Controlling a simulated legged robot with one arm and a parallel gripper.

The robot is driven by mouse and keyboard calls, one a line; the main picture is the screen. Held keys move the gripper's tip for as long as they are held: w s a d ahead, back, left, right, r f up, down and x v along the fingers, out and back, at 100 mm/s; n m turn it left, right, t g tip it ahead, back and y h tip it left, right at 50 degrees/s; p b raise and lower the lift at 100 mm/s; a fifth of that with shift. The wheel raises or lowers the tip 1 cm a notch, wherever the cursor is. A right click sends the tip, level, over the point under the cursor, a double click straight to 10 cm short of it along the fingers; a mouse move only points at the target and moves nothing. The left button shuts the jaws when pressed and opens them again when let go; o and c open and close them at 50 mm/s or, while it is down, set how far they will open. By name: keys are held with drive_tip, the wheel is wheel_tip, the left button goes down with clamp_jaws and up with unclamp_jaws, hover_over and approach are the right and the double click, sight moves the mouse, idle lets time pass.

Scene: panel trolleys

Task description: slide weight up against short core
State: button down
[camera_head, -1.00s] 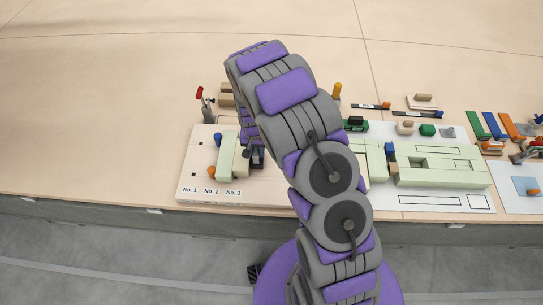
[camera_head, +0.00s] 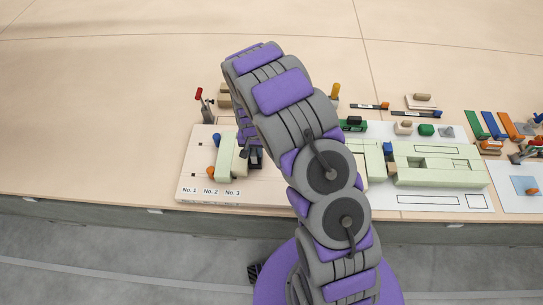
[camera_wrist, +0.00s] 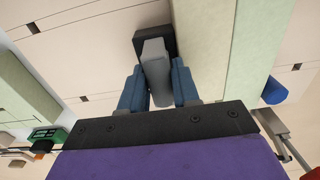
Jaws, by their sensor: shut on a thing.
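My gripper (camera_wrist: 158,88) has blue fingers, shut on the grey upright handle of the weight (camera_wrist: 155,62). The weight has a dark block at its foot, beside the long pale green core (camera_wrist: 262,45) to its right in the wrist view. The weight's block appears to touch or nearly touch the core's pale side face; I cannot tell which. In the head view, the short core (camera_head: 226,158) lies on the left board, and my gripper (camera_head: 252,157) is just right of it. My arm hides most of the weight there.
The pale board (camera_head: 200,185) carries marks No. 1 to No. 3. A blue knob (camera_head: 217,137) and an orange knob (camera_head: 211,170) flank the core's left side. A red-handled clamp (camera_head: 203,101) stands behind. More green blocks (camera_head: 440,168) lie to the right of my arm.

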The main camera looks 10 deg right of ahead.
drive_tip(key=shift+a, duration=0.15)
drive_tip(key=c, duration=1.3)
unclamp_jaws()
drive_tip(key=o, duration=0.5)
drive_tip(key=shift+a, duration=0.3)
drive_tip(key=shift+o, duration=0.2)
drive_tip(key=shift+f, duration=0.1)
drive_tip(key=shift+d, duration=0.2)
